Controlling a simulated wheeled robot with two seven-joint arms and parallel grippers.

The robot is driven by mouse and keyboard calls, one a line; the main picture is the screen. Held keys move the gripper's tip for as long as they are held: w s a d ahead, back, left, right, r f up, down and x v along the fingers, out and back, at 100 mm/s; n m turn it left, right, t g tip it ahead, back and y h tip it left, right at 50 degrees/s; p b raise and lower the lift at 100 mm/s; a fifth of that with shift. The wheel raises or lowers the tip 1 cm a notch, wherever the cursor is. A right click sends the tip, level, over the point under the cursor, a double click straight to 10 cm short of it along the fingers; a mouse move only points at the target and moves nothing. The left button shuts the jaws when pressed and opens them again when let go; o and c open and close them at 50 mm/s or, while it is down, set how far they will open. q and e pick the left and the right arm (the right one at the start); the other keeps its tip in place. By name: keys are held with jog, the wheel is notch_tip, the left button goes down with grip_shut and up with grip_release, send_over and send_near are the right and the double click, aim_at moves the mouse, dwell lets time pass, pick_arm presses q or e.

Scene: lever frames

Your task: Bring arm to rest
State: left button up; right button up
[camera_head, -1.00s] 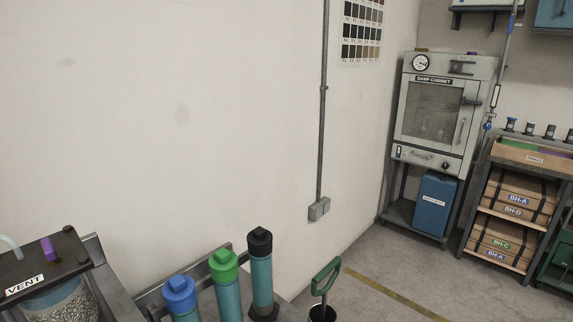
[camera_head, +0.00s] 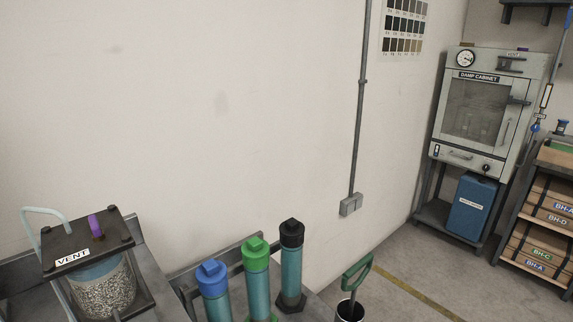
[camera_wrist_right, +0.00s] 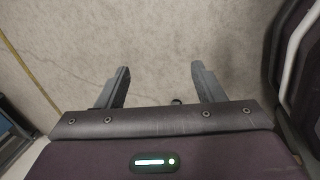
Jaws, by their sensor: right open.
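My right gripper (camera_wrist_right: 155,88) shows in the right wrist view. Its two grey fingers are spread apart with nothing between them, above bare concrete floor. Neither arm nor gripper shows in the head view. My left gripper is out of sight.
In the head view, a jar of gravel (camera_head: 103,290) under a plate marked VENT (camera_head: 83,250) stands lower left. Tubes with blue (camera_head: 212,277), green (camera_head: 256,250) and black (camera_head: 291,234) caps stand beside it. A damp cabinet (camera_head: 487,105) is at right. Floor (camera_head: 395,262) before it is partly clear.

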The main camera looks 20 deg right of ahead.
jog(key=a+m+y+p, duration=0.1)
jog(key=a+y+p, duration=0.1)
jog(key=a, duration=1.9)
jog(key=shift+s+r+y+p, duration=0.2)
jog(key=shift+s+y+p, duration=0.2)
jog(key=shift+p, duration=0.25)
